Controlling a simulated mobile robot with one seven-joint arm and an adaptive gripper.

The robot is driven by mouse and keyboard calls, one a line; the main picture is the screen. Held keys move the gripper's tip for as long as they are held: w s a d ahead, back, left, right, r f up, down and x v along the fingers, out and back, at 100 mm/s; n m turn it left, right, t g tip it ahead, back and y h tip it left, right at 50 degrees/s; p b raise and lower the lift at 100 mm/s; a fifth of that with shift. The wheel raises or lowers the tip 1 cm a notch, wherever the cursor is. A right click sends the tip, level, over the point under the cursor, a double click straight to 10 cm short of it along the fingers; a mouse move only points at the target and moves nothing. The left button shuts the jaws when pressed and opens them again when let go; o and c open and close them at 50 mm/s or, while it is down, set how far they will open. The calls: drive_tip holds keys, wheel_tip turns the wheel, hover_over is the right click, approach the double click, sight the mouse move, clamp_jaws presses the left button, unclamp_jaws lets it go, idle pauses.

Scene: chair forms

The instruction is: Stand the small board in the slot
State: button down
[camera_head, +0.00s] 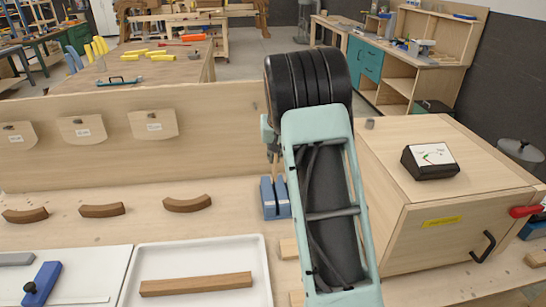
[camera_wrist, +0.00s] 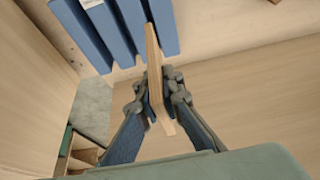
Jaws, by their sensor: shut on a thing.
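My gripper (camera_wrist: 158,88) is shut on a small, thin wooden board (camera_wrist: 152,58) in the wrist view, one finger on each broad side. A blue slotted block (camera_wrist: 82,36) with several upright walls lies beyond it; it also shows in the head view (camera_head: 268,202). The board's far end overlaps the gap between the two rightmost walls in the wrist view. I cannot tell how deep it sits in that slot. In the head view my arm hides most of my gripper and the board.
A wooden cabinet (camera_head: 405,240) with a meter (camera_head: 430,161) on top stands right of my arm. A white tray (camera_head: 215,243) holding a wooden strip (camera_head: 196,284) lies at the front. Curved wooden pieces (camera_head: 102,210) lie left of the block, before an upright back panel (camera_head: 215,120).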

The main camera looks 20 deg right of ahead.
sight(275, 175)
drive_tip(key=shift+f, duration=0.2)
drive_tip(key=shift+f+b, duration=2.5)
drive_tip(key=shift+f, duration=1.3)
drive_tip(key=shift+f+b, duration=1.15)
drive_tip(key=shift+f, duration=0.25)
drive_tip(key=c, duration=2)
unclamp_jaws()
